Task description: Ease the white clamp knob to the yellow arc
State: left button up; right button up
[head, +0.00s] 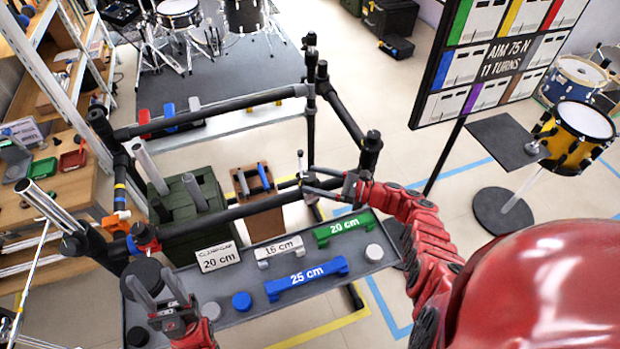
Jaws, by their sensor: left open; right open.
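A small pale upright piece (300,157) stands at the right part of the near black rail; I cannot tell if it is the white clamp knob. My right gripper (305,181) is open beside it, its fingers pointing left at the rail. I cannot tell whether they touch anything. A round white knob-like piece (374,252) also lies on the grey tray (335,289). I cannot make out a yellow arc; a small yellow band (120,199) shows on the left post. My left gripper (157,284) is open over the tray's left end, fingers pointing up, seemingly empty.
The tray carries green (344,228), white (280,250) and blue (307,278) length blocks, a 20 cm card (218,257) and a blue round piece (241,301). Black rails (230,213) frame the space behind it. A sign (505,55) reads "AIM 75 N 11 TURNS".

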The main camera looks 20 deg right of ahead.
jog(key=b+v, duration=0.1)
jog(key=v, duration=1.4)
jog(key=shift+s+d+b, duration=0.2)
jog(key=shift+d+b, duration=0.05)
jog(key=shift+b, duration=0.15)
jog(key=shift+r, duration=0.1)
